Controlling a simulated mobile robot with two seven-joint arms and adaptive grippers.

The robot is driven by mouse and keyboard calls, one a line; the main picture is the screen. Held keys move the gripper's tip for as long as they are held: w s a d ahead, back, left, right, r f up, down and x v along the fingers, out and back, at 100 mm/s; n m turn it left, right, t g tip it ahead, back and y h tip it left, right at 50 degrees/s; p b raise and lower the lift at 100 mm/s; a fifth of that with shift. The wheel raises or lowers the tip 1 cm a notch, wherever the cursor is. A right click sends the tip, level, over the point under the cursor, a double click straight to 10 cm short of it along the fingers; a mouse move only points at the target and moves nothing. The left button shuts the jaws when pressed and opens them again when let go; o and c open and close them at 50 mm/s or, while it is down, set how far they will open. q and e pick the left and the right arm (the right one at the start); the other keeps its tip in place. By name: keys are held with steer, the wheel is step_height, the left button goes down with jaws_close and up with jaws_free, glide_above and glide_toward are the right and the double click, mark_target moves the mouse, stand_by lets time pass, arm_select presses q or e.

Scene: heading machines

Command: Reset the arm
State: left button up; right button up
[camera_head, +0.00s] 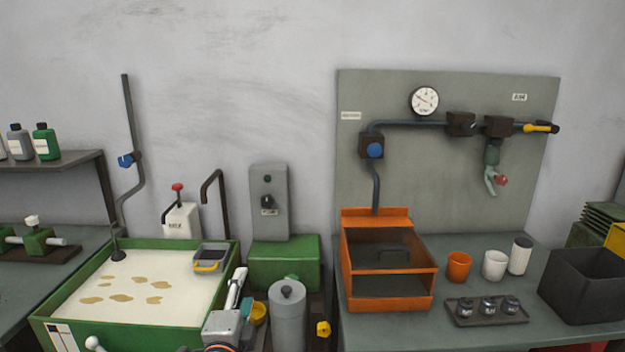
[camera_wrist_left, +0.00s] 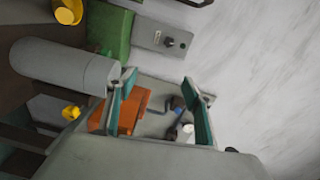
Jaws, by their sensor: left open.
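My left gripper (camera_head: 238,288) is low in the head view, in front of the green tank's right corner and left of the grey cylinder. In the left wrist view its two green-padded fingers (camera_wrist_left: 161,92) stand apart with nothing held between them. The orange box and the pipe panel show in the background through the gap. My right gripper is in neither view.
A green tank (camera_head: 50,315) of pale liquid stands at left. A grey cylinder (camera_head: 287,315) is close to my left gripper. The orange box (camera_head: 390,303), cups (camera_head: 459,267) and a dark bin (camera_head: 580,300) occupy the right bench. A green block (camera_head: 284,262) stands behind.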

arm_select(q)
steer(key=s+a+f+n+g, duration=0.15)
steer(key=s+f, duration=0.25)
steer(key=f, duration=0.4)
steer(key=s+f+n+g, duration=0.2)
steer(key=s+f+n, duration=0.15)
steer(key=f, duration=0.55)
steer(key=s+a+f+n+g+h, duration=0.1)
steer(key=s+f+n, duration=0.3)
steer(key=s+f, duration=0.4)
steer(key=s+a+f+n+g, duration=0.2)
steer(key=s+f, duration=0.6)
steer(key=s, duration=0.6)
steer(key=shift+a+n+h, duration=0.4)
steer(key=shift+a+n, duration=0.35)
steer(key=shift+n, duration=0.35)
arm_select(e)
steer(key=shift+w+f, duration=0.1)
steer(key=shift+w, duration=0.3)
arm_select(q)
steer(key=shift+g, duration=0.25)
steer(key=shift+d, duration=0.1)
